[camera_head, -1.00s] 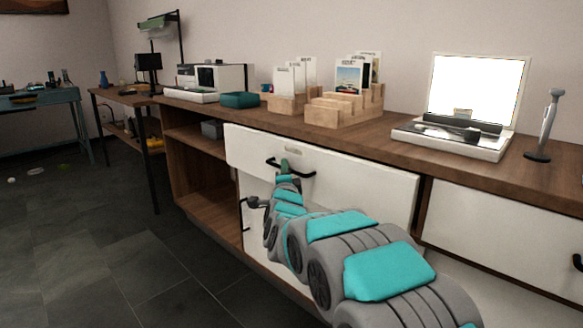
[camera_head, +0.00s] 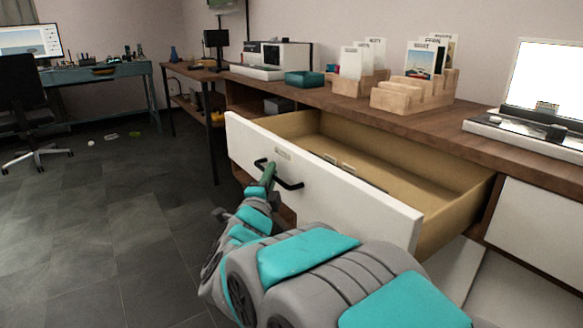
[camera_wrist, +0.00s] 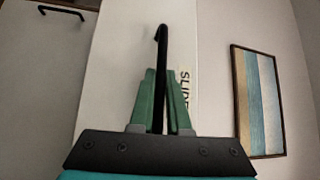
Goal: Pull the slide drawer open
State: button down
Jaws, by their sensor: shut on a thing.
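The slide drawer (camera_head: 345,198) has a white front and stands well out of the wooden cabinet, its light wood inside showing. A small label (camera_head: 283,153) sits on its front above the black bar handle (camera_head: 290,184). In the wrist view the label (camera_wrist: 185,88) reads in part "SLIDE". My gripper (camera_head: 268,172) is shut on the handle near its left end. In the wrist view the green fingers of my gripper (camera_wrist: 159,98) close on both sides of the black handle (camera_wrist: 161,45). A few small pale items (camera_head: 340,163) lie in the drawer.
The wooden countertop (camera_head: 330,98) holds wooden card racks (camera_head: 415,97), a teal box (camera_head: 304,79), a white machine (camera_head: 270,60) and a laptop-like device (camera_head: 530,125). Another white drawer front (camera_head: 540,235) is at the right. The grey tiled floor (camera_head: 100,210) at the left is largely clear.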

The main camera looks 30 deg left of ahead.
jog(key=shift+s+a, duration=0.25)
jog(key=shift+s, duration=0.35)
jog(key=shift+s+a, duration=0.25)
jog(key=shift+s, duration=0.35)
jog(key=c, duration=1.2)
grip_release()
jog(key=shift+o, duration=0.2)
jog(key=v, duration=0.7)
jog(key=shift+s+d, duration=0.15)
jog(key=shift+s, duration=0.2)
jog(key=shift+f, duration=0.1)
